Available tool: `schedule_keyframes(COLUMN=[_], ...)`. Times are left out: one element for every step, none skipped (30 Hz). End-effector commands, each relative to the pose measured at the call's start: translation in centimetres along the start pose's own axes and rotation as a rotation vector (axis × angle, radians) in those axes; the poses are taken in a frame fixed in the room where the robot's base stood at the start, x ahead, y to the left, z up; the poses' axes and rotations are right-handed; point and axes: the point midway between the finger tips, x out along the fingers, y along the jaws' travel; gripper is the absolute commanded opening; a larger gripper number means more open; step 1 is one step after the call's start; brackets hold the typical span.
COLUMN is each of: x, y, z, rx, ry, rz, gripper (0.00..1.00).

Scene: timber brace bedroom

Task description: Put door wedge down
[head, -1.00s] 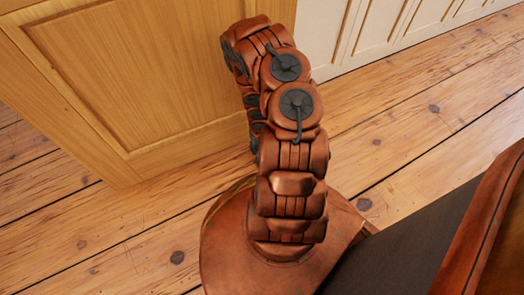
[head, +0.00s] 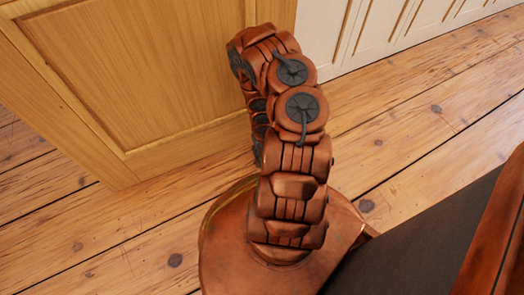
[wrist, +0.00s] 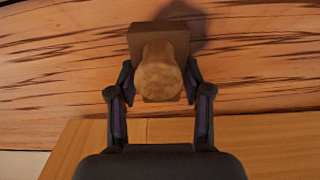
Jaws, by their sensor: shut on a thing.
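The door wedge (wrist: 158,72) shows in the wrist view as a brown block with a square base and a rounded, knob-like part towards the camera. My gripper (wrist: 160,88) is shut on it, with one dark finger on each side. The wedge is over or on the streaked wooden floor (wrist: 60,50); its shadow falls just beyond it, and I cannot tell if it touches the floor. In the head view my arm hides the gripper and the wedge.
A wooden panelled door or cabinet (head: 140,75) stands close on the left of my arm. A white panelled front (head: 385,30) runs along the back. Plank floor (head: 430,130) is clear to the right. A plain wooden surface (wrist: 75,150) lies at the bottom of the wrist view.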

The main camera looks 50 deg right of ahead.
Motion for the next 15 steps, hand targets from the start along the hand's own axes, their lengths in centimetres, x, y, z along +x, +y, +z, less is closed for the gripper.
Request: schedule_keyframes(x=[-0.02, 0.02, 0.11, 0.21, 0.3, 0.41, 0.3, 0.28, 0.27, 0.27, 0.27, 0.27, 0.27, 0.27, 0.27], y=[0.0, -0.01, -0.01, -0.02, -0.01, -0.02, -0.01, -0.01, -0.01, -0.01, -0.01, -0.01, -0.01, -0.01, -0.01], z=[-0.03, -0.02, -0.03, -0.03, -0.03, -0.04, -0.04, -0.05, -0.05, -0.05, -0.05, -0.05, -0.05, -0.05, -0.05], rx=[0.0, 0.0, 0.0, 0.001, 0.001, 0.001, 0.001, 0.0, 0.0, 0.0, 0.0, 0.0, 0.0, 0.0, 0.0], ry=[0.0, 0.0, 0.0, 0.0, 0.001, 0.001, 0.001, 0.001, 0.001, 0.001, 0.001, 0.001, 0.001, 0.001, 0.001], rz=[0.0, 0.0, 0.0, 0.0, 0.0, 0.0, 0.0, 0.0, 0.0, 0.0, 0.0, 0.0, 0.0, 0.0, 0.0], gripper=[0.04, 0.04, 0.04, 0.04, 0.04, 0.04, 0.52, 0.55, 0.6, 0.63, 0.66, 0.7, 0.73, 0.74, 0.74])
